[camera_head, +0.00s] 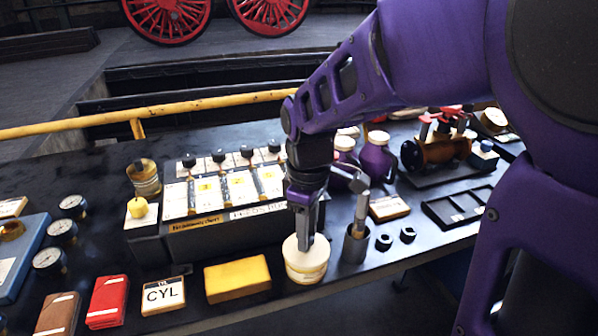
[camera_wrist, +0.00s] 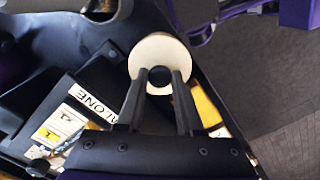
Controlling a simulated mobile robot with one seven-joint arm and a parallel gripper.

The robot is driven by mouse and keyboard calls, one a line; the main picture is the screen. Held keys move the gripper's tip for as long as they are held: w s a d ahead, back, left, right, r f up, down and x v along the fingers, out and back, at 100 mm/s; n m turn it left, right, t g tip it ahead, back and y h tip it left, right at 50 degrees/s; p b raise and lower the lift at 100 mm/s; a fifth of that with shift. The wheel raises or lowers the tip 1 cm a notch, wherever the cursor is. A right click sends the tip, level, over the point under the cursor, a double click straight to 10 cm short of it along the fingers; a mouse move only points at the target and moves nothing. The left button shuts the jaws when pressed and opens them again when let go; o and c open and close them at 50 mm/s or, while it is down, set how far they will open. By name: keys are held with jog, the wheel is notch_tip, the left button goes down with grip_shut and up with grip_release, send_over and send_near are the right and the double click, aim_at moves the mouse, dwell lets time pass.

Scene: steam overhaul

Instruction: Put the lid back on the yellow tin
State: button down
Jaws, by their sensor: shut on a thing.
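A round, pale cream-yellow tin (camera_head: 306,277) stands near the bench's front edge in the head view. A cream disc lid (camera_head: 291,246) lies over its top; I cannot tell whether it is fully seated or slightly above. My gripper (camera_head: 306,243) points down onto the lid from above. In the wrist view, the lid (camera_wrist: 158,47) shows as a pale disc with a dark round knob (camera_wrist: 160,76). My gripper (camera_wrist: 161,78) is shut on that knob, one finger on each side. The tin's body is hidden under the lid there.
A yellow block (camera_head: 237,277) lies left of the tin, and a grey cup with a tool (camera_head: 355,244) stands close on its right. A labelled rack (camera_head: 222,205) is behind. A CYL card (camera_head: 163,295) and a red pouch (camera_head: 108,301) lie further left.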

grip_release()
dwell(0.4)
jog(key=shift+r, duration=0.1)
jog(key=shift+r+p, duration=3.1)
jog(key=shift+r, duration=0.35)
grip_shut()
